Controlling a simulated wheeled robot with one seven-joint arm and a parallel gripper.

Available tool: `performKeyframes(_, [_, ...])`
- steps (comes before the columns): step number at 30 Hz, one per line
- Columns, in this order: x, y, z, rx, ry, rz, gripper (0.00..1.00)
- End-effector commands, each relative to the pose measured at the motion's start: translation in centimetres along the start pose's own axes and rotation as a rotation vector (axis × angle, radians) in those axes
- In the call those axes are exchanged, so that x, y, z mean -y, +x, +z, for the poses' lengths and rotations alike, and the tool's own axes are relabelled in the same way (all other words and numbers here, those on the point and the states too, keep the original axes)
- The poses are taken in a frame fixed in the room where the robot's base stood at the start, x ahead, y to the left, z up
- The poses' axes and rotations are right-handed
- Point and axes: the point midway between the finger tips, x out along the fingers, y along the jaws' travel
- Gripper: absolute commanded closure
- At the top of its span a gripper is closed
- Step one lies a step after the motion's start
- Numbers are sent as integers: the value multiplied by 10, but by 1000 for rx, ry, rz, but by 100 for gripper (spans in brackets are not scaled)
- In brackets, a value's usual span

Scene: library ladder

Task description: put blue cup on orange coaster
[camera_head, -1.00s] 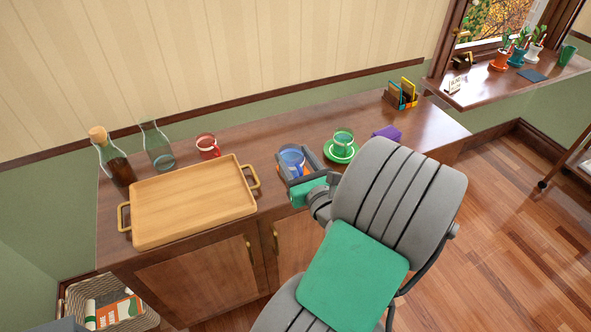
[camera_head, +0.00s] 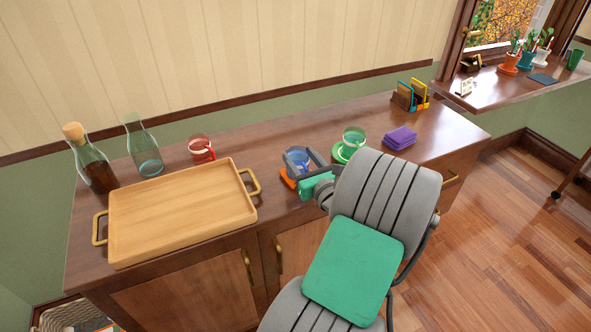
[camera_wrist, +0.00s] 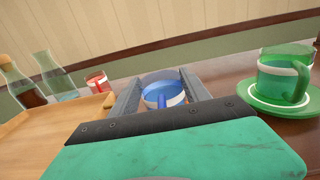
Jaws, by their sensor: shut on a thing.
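The blue cup (camera_head: 297,157) is clear blue glass with a pale band and stands upright between the fingers of my gripper (camera_head: 304,163), which is shut on it. In the wrist view the blue cup (camera_wrist: 160,90) sits between the two grey fingers (camera_wrist: 160,96), its handle towards me. The orange coaster (camera_head: 287,178) shows only as a small orange edge at the cup's lower left, beside my gripper. The rest of it is hidden. The cup is over or very near the coaster; I cannot tell whether its base touches it.
A green cup (camera_head: 353,140) on a green saucer (camera_head: 339,155) stands close to the right. Purple coasters (camera_head: 399,138) lie beyond it. A wooden tray (camera_head: 180,210), a red cup (camera_head: 201,148) and two glass bottles stand left. The cabinet top between tray and gripper is clear.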

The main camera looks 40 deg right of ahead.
Motion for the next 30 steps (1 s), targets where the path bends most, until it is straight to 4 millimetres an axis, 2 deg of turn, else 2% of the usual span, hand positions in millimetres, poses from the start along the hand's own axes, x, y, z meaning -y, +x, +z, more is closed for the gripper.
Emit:
performKeyframes(10, [2, 0, -4, 1, -1, -3, 93])
performKeyframes(11, [1, 0, -3, 0, -1, -2, 44])
performKeyframes(18, [0, 0, -3, 0, -2, 0, 24])
performKeyframes(27, [0, 0, 2, 1, -3, 1, 24])
performKeyframes(30, [-3, -5, 1, -1, -1, 2, 24])
